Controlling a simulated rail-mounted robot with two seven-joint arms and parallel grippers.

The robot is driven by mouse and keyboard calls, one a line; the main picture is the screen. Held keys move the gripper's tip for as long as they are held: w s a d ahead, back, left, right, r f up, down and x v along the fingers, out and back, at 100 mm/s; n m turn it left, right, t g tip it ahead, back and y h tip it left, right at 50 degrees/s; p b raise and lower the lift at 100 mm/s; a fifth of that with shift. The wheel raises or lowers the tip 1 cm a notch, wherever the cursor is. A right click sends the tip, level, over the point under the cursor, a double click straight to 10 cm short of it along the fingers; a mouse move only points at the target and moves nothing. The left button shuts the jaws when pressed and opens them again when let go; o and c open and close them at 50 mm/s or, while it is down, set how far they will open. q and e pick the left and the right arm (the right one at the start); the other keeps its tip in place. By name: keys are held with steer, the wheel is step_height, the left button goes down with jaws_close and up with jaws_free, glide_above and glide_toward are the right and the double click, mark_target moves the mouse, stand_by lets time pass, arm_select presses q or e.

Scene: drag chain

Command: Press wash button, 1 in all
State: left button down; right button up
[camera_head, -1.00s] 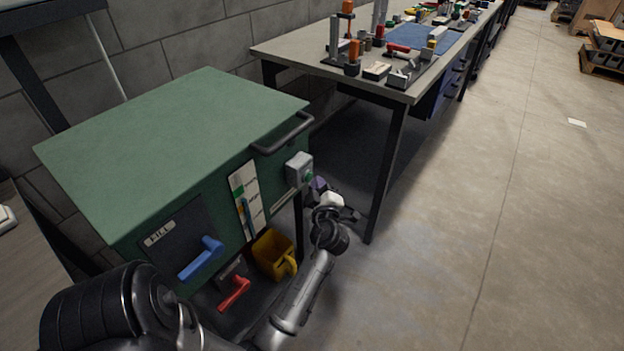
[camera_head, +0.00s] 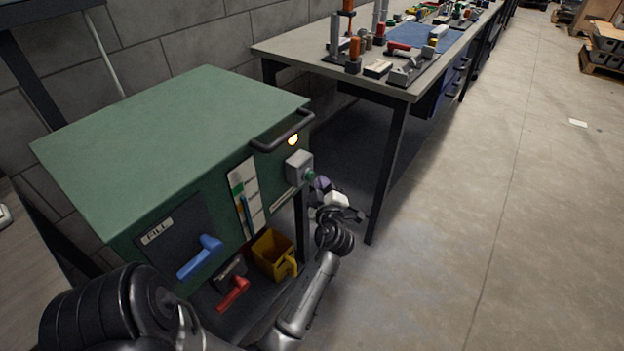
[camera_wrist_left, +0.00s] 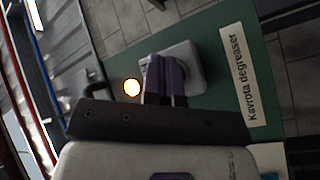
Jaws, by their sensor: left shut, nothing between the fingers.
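The green wash button (camera_head: 311,175) sits on a grey box (camera_head: 298,164) on the front of the green machine (camera_head: 185,140). My left gripper (camera_head: 321,183), with purple fingers, is shut and empty right beside the button. I cannot tell whether it touches it. In the left wrist view the shut fingers (camera_wrist_left: 165,76) lie over the grey box (camera_wrist_left: 190,68) and hide the button. A lamp (camera_head: 293,140) above the box glows yellow; it also shows in the left wrist view (camera_wrist_left: 132,87). My right gripper is not in view.
A workbench (camera_head: 300,48) with tools stands behind.

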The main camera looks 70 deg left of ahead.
arm_select(q)
steer(key=shift+w+d, duration=0.1)
steer(key=shift+d, duration=0.1)
steer(key=d+b, duration=0.1)
steer(key=w+d+b, duration=0.1)
steer(key=d, duration=0.1)
steer(key=w+d+b, duration=0.1)
steer(key=b, duration=0.1)
steer(key=shift+w+d, duration=0.15)
steer(key=shift+w, duration=0.1)
stand_by(0.5)
stand_by(0.6)
